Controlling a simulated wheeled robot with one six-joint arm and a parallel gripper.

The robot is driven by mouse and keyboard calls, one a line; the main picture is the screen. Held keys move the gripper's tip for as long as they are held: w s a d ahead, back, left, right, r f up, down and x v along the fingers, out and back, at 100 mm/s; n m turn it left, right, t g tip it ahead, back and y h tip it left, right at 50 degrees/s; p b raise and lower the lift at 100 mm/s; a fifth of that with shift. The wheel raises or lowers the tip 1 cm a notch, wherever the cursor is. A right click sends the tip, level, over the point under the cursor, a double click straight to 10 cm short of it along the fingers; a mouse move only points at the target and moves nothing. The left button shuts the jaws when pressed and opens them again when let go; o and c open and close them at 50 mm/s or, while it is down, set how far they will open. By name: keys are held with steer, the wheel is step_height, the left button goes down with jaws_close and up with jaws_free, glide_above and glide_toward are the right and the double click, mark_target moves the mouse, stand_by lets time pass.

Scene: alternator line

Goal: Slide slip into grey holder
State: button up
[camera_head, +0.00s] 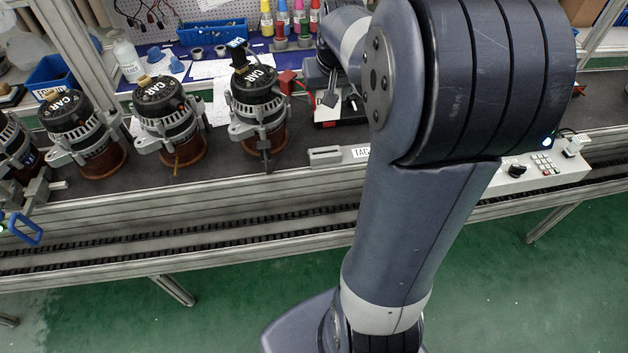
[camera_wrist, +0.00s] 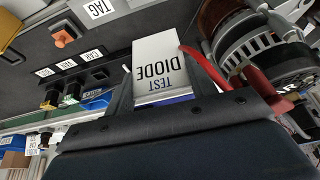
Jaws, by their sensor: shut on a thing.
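A white slip (camera_wrist: 160,62) printed "DIODE TEST" shows in the wrist view, its text upside down. My gripper (camera_wrist: 158,88) is shut on it, one dark finger along each side. A small grey holder (camera_head: 325,156) lies at the bench's front edge, left of a "TAG" label (camera_head: 361,153). The label also shows at the top of the wrist view (camera_wrist: 98,9). The slip is apart from the holder.
Several alternators (camera_head: 170,120) stand in a row on the left; the nearest (camera_head: 258,100) is close beside my gripper. A red part (camera_wrist: 205,68) passes near the slip. A control box (camera_head: 535,165) sits at right. Coloured bottles (camera_head: 283,15) stand behind.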

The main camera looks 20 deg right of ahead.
steer(key=shift+s+a+f, duration=0.55)
steer(key=shift+s+f, duration=0.15)
steer(key=shift+s, duration=0.2)
steer(key=shift+f+b, duration=0.55)
steer(key=shift+f, duration=4.2)
steer(key=shift+f, duration=0.1)
steer(key=shift+f, duration=0.15)
steer(key=o, duration=0.9)
steer(key=shift+r, duration=0.2)
